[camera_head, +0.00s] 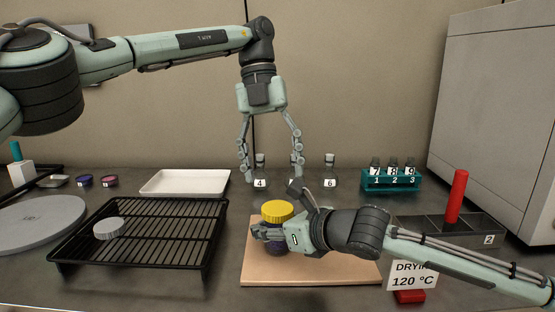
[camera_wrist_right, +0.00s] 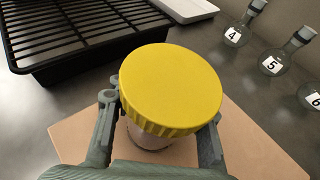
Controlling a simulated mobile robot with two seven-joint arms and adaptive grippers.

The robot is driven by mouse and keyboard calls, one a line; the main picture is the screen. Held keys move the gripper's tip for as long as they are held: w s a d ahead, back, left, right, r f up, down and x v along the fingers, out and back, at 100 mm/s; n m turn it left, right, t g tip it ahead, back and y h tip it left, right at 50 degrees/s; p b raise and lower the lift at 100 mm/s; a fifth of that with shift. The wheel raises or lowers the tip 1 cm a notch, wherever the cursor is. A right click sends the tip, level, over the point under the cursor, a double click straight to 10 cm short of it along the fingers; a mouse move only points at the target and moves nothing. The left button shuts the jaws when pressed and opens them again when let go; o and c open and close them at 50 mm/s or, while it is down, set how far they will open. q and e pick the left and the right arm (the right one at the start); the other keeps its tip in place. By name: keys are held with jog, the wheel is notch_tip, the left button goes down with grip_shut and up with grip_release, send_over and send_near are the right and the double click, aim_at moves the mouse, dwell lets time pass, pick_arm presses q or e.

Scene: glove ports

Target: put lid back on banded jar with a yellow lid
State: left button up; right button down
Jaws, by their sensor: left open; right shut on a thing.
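The jar (camera_head: 277,247) stands upright on the tan board, mostly hidden behind my right gripper. A ribbed yellow lid (camera_head: 277,210) sits on top of it. In the right wrist view the lid (camera_wrist_right: 171,86) covers the jar's mouth, with a little of the jar body (camera_wrist_right: 148,138) showing below. I cannot tell whether the lid is screwed tight. My right gripper (camera_head: 266,232) is shut on the jar, its fingers (camera_wrist_right: 161,110) on either side below the lid. My left gripper (camera_head: 272,178) is open and empty, pointing down above the jar.
A black wire rack (camera_head: 150,238) with a white round disc (camera_head: 109,229) stands left of the tan board (camera_head: 310,272). Behind are a white tray (camera_head: 185,182), several numbered flasks (camera_head: 330,172) and a teal vial rack (camera_head: 391,181).

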aim_at(277, 208)
pick_arm(q)
jog(key=n, duration=0.4)
jog(key=n+t, duration=0.1)
jog(key=n, duration=0.1)
jog(key=shift+s+d+r+n+y, duration=0.15)
jog(key=shift+s+r+n+y, duration=0.2)
jog(key=shift+n+y, duration=0.05)
jog(key=n, duration=0.2)
jog(key=n+t, duration=0.1)
jog(key=shift+s+d+r+n, duration=0.15)
jog(key=shift+s+r+n, duration=0.1)
jog(key=shift+n, duration=0.15)
jog(key=n, duration=0.4)
jog(key=shift+s+d+r+t+y, duration=0.1)
jog(key=shift+s+r+t+y, duration=0.1)
jog(key=shift+t+y, duration=0.2)
jog(key=shift+f, duration=4)
jog(key=shift+c, duration=0.3)
